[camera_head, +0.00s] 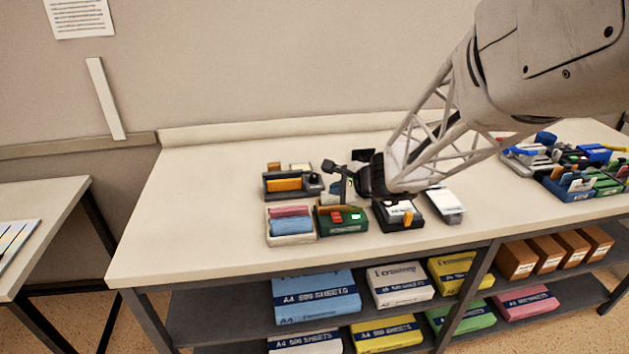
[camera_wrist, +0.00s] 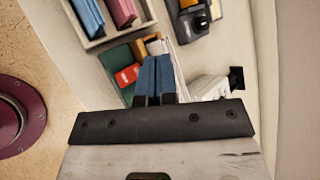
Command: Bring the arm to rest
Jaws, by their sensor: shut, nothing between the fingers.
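My arm reaches in from the upper right of the head view. My gripper (camera_head: 340,180) is above the middle of the white-topped bench (camera_head: 190,215), over a cluster of small trays. In the wrist view my gripper's two blue fingers (camera_wrist: 155,68) are pressed together with nothing between them. They point over a green tray (camera_wrist: 117,58) that holds a red item and an orange item. The green tray also shows in the head view (camera_head: 342,227). I cannot tell how high the fingertips are above it.
A cream tray (camera_head: 291,240) of pink and blue items and a dark tray (camera_head: 388,223) flank the green one. A dark organiser (camera_head: 273,195) stands behind. More trays, including a blue one (camera_head: 566,193), fill the right end. The bench's left part is clear.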

